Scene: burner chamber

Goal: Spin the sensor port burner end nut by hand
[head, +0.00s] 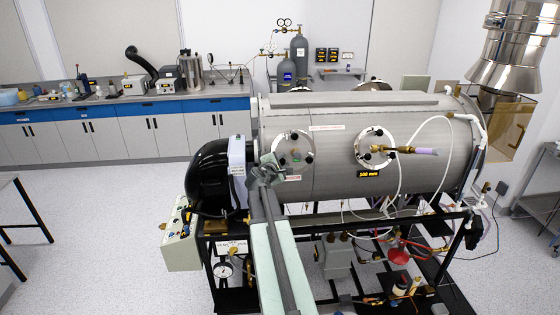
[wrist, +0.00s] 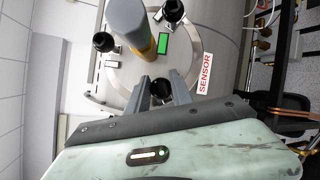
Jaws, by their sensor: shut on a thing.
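The sensor port is a round metal plate (head: 293,138) on the side of the steel chamber, with a red SENSOR label (head: 293,178) below it. In the wrist view the plate (wrist: 125,75) carries black knob-like nuts, one at its edge (wrist: 104,41) and another near the top (wrist: 172,10). A third black nut (wrist: 161,87) sits between the fingertips of my gripper (wrist: 161,90), which is shut on it. In the head view my gripper (head: 268,168) reaches the plate's left, burner-side edge; the held nut is mostly hidden there.
A grey cylinder with a yellow band (wrist: 130,25) sticks out from the plate close to my fingers, beside a green display (wrist: 163,44). A second port (head: 375,147) with a brass fitting lies to the right. A black burner housing (head: 218,175) is left of my arm.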

